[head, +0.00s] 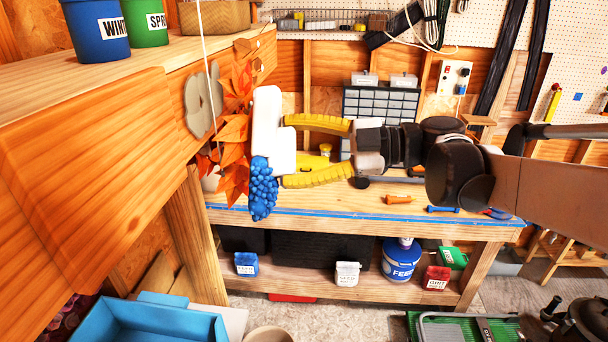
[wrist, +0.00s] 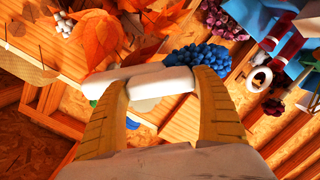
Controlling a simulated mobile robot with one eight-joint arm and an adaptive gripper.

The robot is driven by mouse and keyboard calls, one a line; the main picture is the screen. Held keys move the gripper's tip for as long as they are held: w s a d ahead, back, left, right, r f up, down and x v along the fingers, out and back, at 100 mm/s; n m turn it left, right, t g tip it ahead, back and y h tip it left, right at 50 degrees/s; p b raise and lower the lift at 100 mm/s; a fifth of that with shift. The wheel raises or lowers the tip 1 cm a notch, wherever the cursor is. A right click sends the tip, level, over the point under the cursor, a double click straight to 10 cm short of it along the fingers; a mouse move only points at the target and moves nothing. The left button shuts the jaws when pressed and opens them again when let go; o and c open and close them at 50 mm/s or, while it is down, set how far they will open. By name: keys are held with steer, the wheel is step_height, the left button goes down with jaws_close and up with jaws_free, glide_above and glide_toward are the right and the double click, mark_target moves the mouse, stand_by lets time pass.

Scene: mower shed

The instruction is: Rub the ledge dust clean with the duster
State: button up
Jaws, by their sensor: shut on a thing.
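The duster has a white block handle (head: 268,122) and a blue knobbly head (head: 263,188) that hangs at its lower end. My gripper (head: 287,151), with yellow ribbed fingers, is shut on the white handle. In the wrist view the handle (wrist: 160,83) lies across between both fingers, with the blue head (wrist: 200,57) just beyond. The ledge dust is a grey blotchy patch (head: 203,101) on the front face of the wooden ledge (head: 185,70) at left. The duster is right of the patch in the head view; whether the blue head touches the ledge is hidden.
Orange leaves (head: 234,128) hang at the ledge's end, between the dust and the duster in the head view. Blue (head: 97,38) and green (head: 148,25) pots stand on top. A workbench (head: 330,203) with drawers is behind. A blue box (head: 150,322) is below left.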

mark_target(288, 146)
step_height(288, 146, up, 12)
steer(key=y+p, duration=0.2)
steer(key=p, duration=0.2)
steer(key=a, duration=0.6)
steer(key=shift+r, duration=0.15)
steer(key=shift+a+n+g, duration=0.3)
steer(key=shift+g, duration=0.1)
steer(key=shift+w, duration=0.15)
steer(key=shift+w, duration=6.9)
steer(key=shift+s+a+b, duration=0.1)
steer(key=shift+s+b, duration=0.8)
steer(key=shift+s, duration=1.6)
steer(key=shift+s+a, duration=0.65)
steer(key=shift+s, duration=3.95)
steer(key=w, duration=0.7)
steer(key=shift+w+d+r+b, duration=0.15)
steer(key=shift+w+b, duration=0.1)
steer(key=shift+b, duration=0.05)
